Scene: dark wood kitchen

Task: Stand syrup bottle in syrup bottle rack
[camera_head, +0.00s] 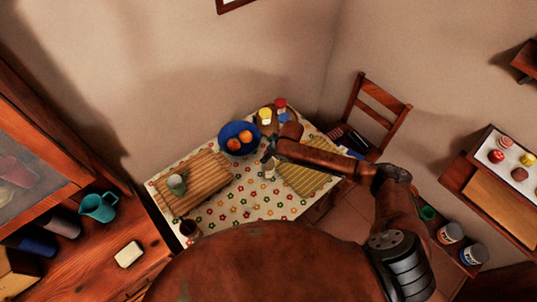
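My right arm reaches from the right over the flowered table, and its gripper (268,152) is above the middle of it. A small pale bottle or jar (269,171), possibly the syrup bottle, shows just below the fingers; I cannot tell whether they touch it. At the back of the table, containers with a yellow top (265,114), a red top (281,104) and a blue top (285,118) stand close together on a brown base that may be the syrup bottle rack; my arm partly hides it. My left gripper is not in view.
A blue bowl (227,132) with orange fruit stands left of the gripper. A striped mat (304,180) lies under my arm. A chair (384,94) stands behind right. The table's (240,207) front middle is mostly clear.

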